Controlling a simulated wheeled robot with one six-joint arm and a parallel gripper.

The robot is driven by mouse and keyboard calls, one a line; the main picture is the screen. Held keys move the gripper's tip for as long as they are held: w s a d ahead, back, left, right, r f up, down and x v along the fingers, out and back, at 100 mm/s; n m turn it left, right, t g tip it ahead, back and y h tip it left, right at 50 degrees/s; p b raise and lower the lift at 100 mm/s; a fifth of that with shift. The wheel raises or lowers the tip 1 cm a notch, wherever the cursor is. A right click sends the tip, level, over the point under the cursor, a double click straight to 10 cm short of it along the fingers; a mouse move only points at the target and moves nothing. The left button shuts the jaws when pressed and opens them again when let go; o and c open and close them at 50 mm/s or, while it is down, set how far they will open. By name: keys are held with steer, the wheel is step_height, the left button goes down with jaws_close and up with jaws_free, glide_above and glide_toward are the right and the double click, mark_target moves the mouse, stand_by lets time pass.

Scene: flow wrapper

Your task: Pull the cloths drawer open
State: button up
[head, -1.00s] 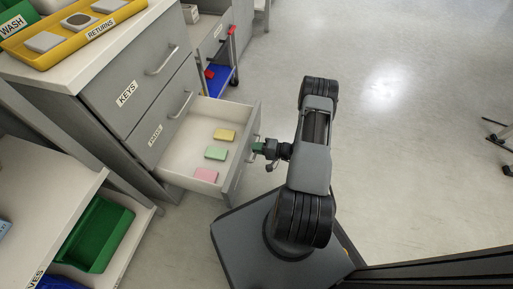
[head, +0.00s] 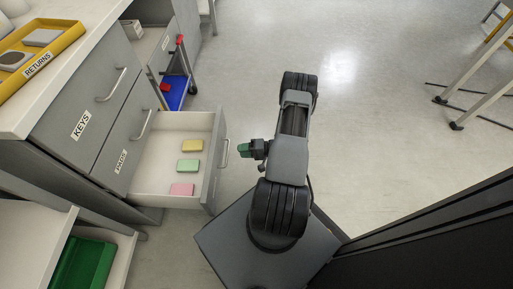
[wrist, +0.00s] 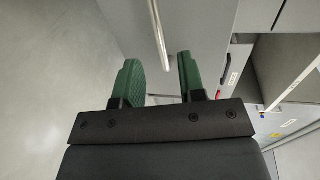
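The open drawer (head: 209,160) at the bottom of the grey cabinet is pulled well out. It holds a yellow cloth (head: 192,146), a green cloth (head: 188,165) and a pink cloth (head: 181,189). Its bar handle (head: 224,156) is on the front panel. My gripper (head: 243,150) is just right of the handle, apart from it. In the wrist view my gripper's two green fingers (wrist: 160,78) are spread with nothing between them, and a handle bar (wrist: 157,35) shows beyond the fingertips.
Above are a closed drawer labelled KEYS (head: 81,125) and another closed labelled drawer (head: 121,160). A yellow RETURNS tray (head: 38,68) sits on the worktop. A blue cart (head: 175,90) stands behind the drawer.

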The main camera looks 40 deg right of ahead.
steer(key=p+v, duration=0.1)
steer(key=v, duration=0.5)
steer(key=shift+s+d, duration=0.1)
stand_by(0.4)
steer(key=w+a+r+n+g+h+p, duration=0.1)
steer(key=a+r+n+g+p, duration=0.3)
steer(key=r, duration=0.8)
steer(key=w+a+r+g+p, duration=0.1)
steer(key=a+r+g+p, duration=0.15)
steer(key=r+p, duration=0.7)
steer(key=w+a+r+n+g+h+p, duration=0.1)
steer(key=w+a+r+n+g+p, duration=0.2)
steer(key=r, duration=1.1)
steer(key=s+a+r+h+p, duration=0.3)
steer(key=r+p, duration=0.2)
steer(key=r, duration=0.6)
steer(key=s+a+r+n+t+h+p, duration=0.1)
steer(key=s+a+r+h+p, duration=0.2)
steer(key=r, duration=0.9)
steer(key=s+a+r+t+h+p, duration=0.1)
steer(key=s+a+r+h+p, duration=0.2)
steer(key=r+p, duration=0.6)
step_height(320, 180, up, 2)
steer(key=shift+r+n, duration=0.15)
steer(key=shift+n, duration=0.15)
steer(key=shift+a+t, duration=0.25)
